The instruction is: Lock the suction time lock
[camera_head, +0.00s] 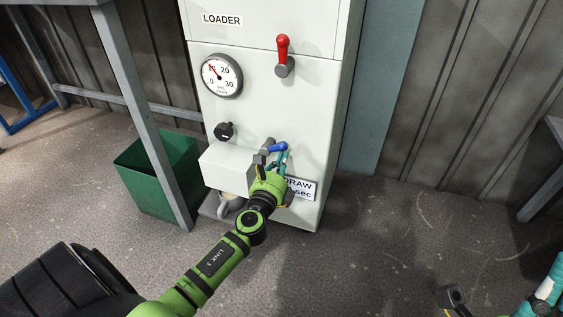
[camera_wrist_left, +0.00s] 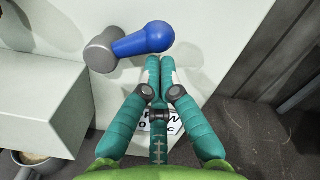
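The white loader machine (camera_head: 260,105) carries a blue-handled lever (camera_head: 278,147) on a grey pivot, low on its front. In the left wrist view the blue handle (camera_wrist_left: 142,40) points right from the grey pivot (camera_wrist_left: 101,53). My left gripper (camera_head: 284,152) is just under the blue handle; its two teal fingers (camera_wrist_left: 160,60) lie side by side, shut with nothing between them. I cannot tell whether they touch the handle. A label (camera_head: 301,188) reading "DRAW" and "sec" is partly hidden behind the gripper. Part of my right arm (camera_head: 543,295) shows at the lower right; its fingers are unclear.
A red lever (camera_head: 283,48), a round gauge (camera_head: 221,76) and a black knob (camera_head: 223,131) sit higher on the machine. A white box (camera_head: 226,168) juts out left of the gripper, above a cup (camera_wrist_left: 35,158). A green bin (camera_head: 157,178) stands left.

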